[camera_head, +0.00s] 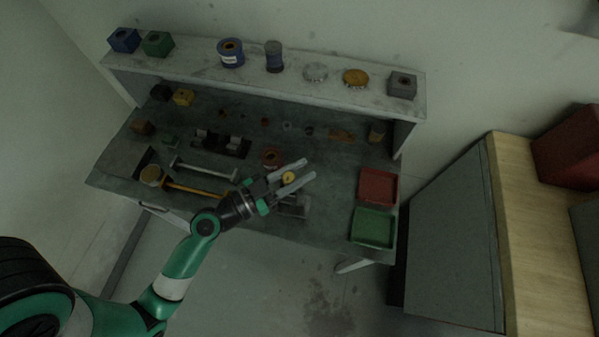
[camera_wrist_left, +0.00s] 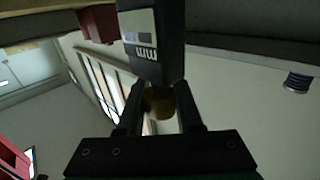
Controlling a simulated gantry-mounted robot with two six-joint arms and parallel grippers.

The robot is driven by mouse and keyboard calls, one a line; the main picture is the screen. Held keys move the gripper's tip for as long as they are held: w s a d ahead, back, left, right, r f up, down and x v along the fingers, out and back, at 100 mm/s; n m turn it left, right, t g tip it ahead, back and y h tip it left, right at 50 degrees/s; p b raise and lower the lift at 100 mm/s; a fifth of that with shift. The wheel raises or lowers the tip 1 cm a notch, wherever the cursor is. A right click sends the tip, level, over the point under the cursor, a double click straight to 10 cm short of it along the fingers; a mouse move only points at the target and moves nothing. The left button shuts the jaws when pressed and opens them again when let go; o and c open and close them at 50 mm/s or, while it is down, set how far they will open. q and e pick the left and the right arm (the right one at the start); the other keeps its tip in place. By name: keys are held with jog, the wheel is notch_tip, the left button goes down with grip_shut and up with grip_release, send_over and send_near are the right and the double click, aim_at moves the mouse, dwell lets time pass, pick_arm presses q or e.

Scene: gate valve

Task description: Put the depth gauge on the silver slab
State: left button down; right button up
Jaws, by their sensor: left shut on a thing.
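The depth gauge (camera_wrist_left: 152,45) is a dark body with a pale display panel marked "mm" in the left wrist view. My left gripper (camera_wrist_left: 160,108) is shut on it, and the gauge stands out past the fingertips. A brownish round piece (camera_wrist_left: 160,102) shows between the fingers; I cannot tell whether it belongs to the gauge. In the head view my left gripper (camera_head: 291,178) is over the front middle of the bench, with a small yellow round thing between its fingers. A grey block (camera_head: 295,206), likely the silver slab, lies just below it, partly hidden. My right gripper is out of view.
A red tray (camera_head: 377,187) and a green tray (camera_head: 373,227) lie at the bench's right end. A mallet with an orange handle (camera_head: 195,190) and a grey bar (camera_head: 203,170) lie left of the gripper. A raised shelf (camera_head: 200,65) with several parts runs along the back.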

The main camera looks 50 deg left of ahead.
aim_at(296, 198)
pick_arm(q)
notch_tip(296, 198, down, 3)
jog(key=shift+r+b, duration=0.15)
jog(key=shift+b, duration=0.35)
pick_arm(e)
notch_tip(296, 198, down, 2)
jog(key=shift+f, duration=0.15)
pick_arm(q)
jog(key=c, duration=1)
grip_release()
jog(key=o, duration=0.4)
jog(key=shift+o, duration=0.2)
